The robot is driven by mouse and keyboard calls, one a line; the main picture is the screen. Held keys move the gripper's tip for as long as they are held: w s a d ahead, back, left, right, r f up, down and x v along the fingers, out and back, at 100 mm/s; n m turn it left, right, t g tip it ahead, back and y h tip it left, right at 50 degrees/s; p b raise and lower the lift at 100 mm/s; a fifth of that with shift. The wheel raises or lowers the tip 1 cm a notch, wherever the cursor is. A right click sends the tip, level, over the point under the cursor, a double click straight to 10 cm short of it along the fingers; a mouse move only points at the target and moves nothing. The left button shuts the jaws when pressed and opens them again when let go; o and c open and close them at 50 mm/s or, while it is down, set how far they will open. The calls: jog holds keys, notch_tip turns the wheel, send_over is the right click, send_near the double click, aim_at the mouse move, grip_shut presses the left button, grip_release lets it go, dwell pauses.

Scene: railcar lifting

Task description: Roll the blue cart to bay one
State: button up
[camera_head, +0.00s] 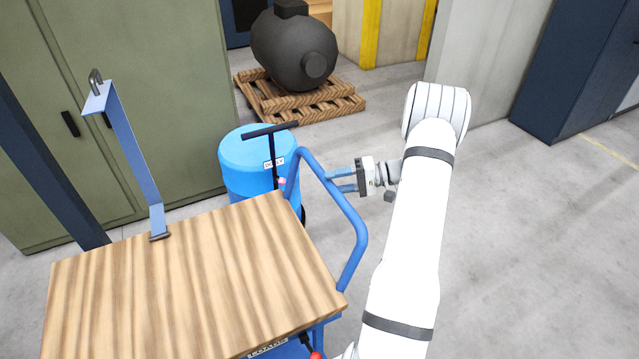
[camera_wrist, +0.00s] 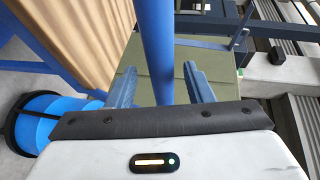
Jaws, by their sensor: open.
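The blue cart has a bare wooden deck (camera_head: 190,285) at lower left in the head view. Its bent blue tube handle (camera_head: 357,225) rises at the deck's right end. My gripper (camera_head: 338,181) is at the upper part of this handle, its fingers pointing left. In the wrist view, the blue handle tube (camera_wrist: 156,50) passes between the two open fingers, with visible gaps on both sides. The fingers are not closed on it. No sign marking bay one can be made out.
A blue drum (camera_head: 245,165) on a dolly with a black T-handle stands just behind the cart. A blue upright bracket (camera_head: 135,150) stands at the deck's back edge. Green cabinets (camera_head: 165,100) are behind. A pallet (camera_head: 300,103) carries a dark tank. Floor at right is clear.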

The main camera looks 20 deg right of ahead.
jog(key=shift+p+x, duration=0.45)
jog(key=shift+x, duration=1.7)
jog(key=shift+c, duration=0.5)
grip_shut()
